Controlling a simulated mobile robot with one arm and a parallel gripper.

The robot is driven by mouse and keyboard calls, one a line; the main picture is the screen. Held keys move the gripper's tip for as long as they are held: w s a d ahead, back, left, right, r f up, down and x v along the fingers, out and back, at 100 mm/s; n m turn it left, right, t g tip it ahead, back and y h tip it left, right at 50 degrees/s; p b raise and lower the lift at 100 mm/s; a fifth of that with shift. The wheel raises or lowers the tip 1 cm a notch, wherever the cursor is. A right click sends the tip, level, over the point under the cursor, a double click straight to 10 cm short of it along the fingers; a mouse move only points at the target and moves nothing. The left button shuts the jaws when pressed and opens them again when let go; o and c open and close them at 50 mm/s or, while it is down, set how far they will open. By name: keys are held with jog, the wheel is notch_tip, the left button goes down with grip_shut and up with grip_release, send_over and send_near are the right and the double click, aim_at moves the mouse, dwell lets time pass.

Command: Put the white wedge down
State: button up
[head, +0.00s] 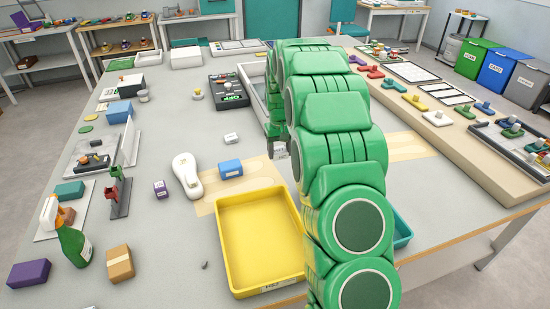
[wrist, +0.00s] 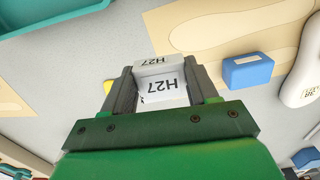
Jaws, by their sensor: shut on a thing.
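The white wedge (wrist: 163,98) is between the two fingers of my gripper (wrist: 160,80) in the wrist view. It shows two faces marked H27, and the fingers press on its sides. In the head view my gripper (head: 277,142) is over the middle of the table, left of my green arm, with a small part of the white wedge (head: 280,152) showing below it. I cannot tell whether the wedge touches the surface beneath.
A blue block (head: 230,168) and a white sole-shaped piece (head: 187,178) lie left of my gripper. A yellow tray (head: 227,288) stands in front. Another small white block (head: 231,139) lies further left. Bare grey table (head: 180,125) shows around these.

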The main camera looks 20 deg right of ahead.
jog(key=w+f, duration=0.2)
jog(key=w, duration=0.3)
send_over(275, 164)
notch_tip(275, 164, down, 6)
jog(key=shift+s+r, duration=0.1)
jog(key=shift+r, duration=0.15)
jog(key=shift+w+f, duration=0.2)
jog(key=shift+f, duration=1.7)
jog(key=shift+f, duration=0.15)
jog(key=o, duration=1)
